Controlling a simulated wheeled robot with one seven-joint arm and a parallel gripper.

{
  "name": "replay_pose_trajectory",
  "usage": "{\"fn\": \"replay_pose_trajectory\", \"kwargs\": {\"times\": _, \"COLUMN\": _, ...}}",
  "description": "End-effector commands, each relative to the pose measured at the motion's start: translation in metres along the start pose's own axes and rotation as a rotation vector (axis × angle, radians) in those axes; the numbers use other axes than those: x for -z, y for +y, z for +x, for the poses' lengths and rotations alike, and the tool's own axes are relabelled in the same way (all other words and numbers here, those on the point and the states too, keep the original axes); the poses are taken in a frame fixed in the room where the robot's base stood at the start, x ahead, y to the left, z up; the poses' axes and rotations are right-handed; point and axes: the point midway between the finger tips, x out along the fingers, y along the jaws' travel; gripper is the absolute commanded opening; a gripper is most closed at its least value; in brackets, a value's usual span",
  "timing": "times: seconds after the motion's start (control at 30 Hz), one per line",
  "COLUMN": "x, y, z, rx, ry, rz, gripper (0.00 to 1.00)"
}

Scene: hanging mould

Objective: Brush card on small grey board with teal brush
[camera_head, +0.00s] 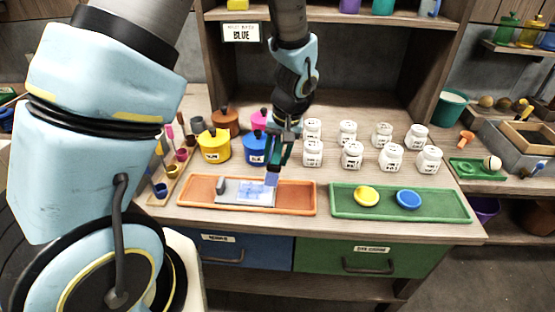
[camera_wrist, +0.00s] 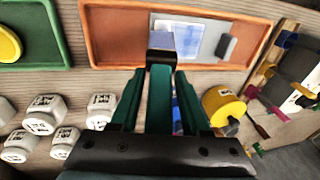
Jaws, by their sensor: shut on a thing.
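The small grey board (camera_head: 233,199) lies in the orange tray, with a dark grey block at its left end. A white card with blue patches (camera_head: 257,190) lies on the board; the card also shows in the wrist view (camera_wrist: 192,28). My gripper (camera_head: 281,160) is shut on the teal brush (camera_wrist: 158,90), which points down. The brush's blue-grey tip (camera_head: 272,179) is at the card's far right edge in the head view. In the wrist view the tip (camera_wrist: 160,42) overlaps the card and hides part of it. I cannot tell whether it touches.
The orange tray (camera_head: 300,197) stands left of a green tray (camera_head: 435,204) with yellow and blue discs. Several white jars (camera_head: 352,155) stand behind. A yellow pot (camera_head: 214,146) and other pots stand left of my gripper. A shelf (camera_head: 345,15) rises behind.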

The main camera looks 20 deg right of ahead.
Motion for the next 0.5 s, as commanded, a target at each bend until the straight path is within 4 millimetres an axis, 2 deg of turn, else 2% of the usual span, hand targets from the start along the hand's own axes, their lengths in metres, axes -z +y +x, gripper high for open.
{"fn": "replay_pose_trajectory", "kwargs": {"times": 0.03, "x": 0.003, "y": -0.002, "z": -0.008, "rx": 0.0, "ry": 0.0, "rz": -0.001, "gripper": 0.0}}
{"fn": "replay_pose_trajectory", "kwargs": {"times": 0.23, "x": 0.01, "y": -0.007, "z": -0.025, "rx": -0.001, "ry": 0.002, "rz": -0.001, "gripper": 0.0}}
{"fn": "replay_pose_trajectory", "kwargs": {"times": 0.5, "x": 0.013, "y": -0.01, "z": -0.029, "rx": 0.0, "ry": 0.001, "rz": 0.0, "gripper": 0.0}}
